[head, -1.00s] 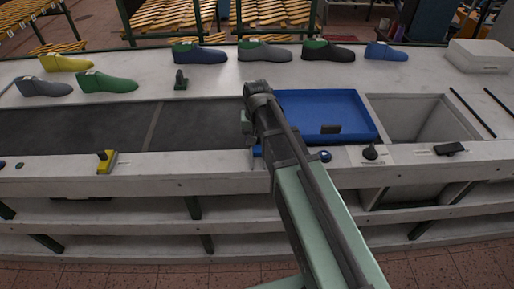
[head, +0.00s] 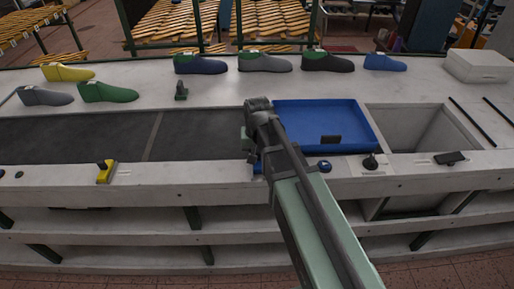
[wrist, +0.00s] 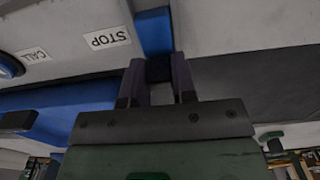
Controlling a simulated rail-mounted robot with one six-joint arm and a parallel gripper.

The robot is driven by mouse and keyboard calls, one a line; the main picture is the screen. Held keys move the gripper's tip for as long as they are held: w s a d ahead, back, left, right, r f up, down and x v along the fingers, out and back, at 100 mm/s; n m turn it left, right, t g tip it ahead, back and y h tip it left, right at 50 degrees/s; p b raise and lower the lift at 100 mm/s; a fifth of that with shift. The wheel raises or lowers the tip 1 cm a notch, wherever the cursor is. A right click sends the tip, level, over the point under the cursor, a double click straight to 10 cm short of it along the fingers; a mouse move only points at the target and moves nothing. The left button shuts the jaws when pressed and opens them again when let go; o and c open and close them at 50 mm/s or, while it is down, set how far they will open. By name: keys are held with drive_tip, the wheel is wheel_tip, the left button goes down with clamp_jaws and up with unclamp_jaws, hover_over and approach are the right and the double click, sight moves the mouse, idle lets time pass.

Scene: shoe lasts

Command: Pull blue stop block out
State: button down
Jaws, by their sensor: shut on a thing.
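The blue stop block (wrist: 153,33) shows in the wrist view as a blue strip beside the STOP label (wrist: 108,39). A dark knob (wrist: 158,68) sits at its end, between the two fingers of my gripper (wrist: 158,80). My gripper is shut on this knob. In the head view my gripper (head: 249,150) is at the front edge of the belt, left of the blue tray. Only a small blue part of the block (head: 257,168) shows there, below the gripper. My wrist hides the rest.
The blue tray (head: 283,108) lies just right of my gripper, with a square opening (head: 415,130) beyond it. A yellow block (head: 106,173) stands on the front ledge at left. The dark belt (head: 75,135) is empty. Several shoe lasts (head: 264,63) stand along the back.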

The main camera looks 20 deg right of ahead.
sight(258, 166)
drive_tip(key=s, duration=0.2)
drive_tip(key=shift+s+a, duration=0.25)
drive_tip(key=shift+s, duration=0.1)
drive_tip(key=c, duration=0.9)
unclamp_jaws()
wheel_tip(258, 166, up, 11)
drive_tip(key=p, duration=1)
drive_tip(key=shift+f+p, duration=0.1)
drive_tip(key=shift+p, duration=0.3)
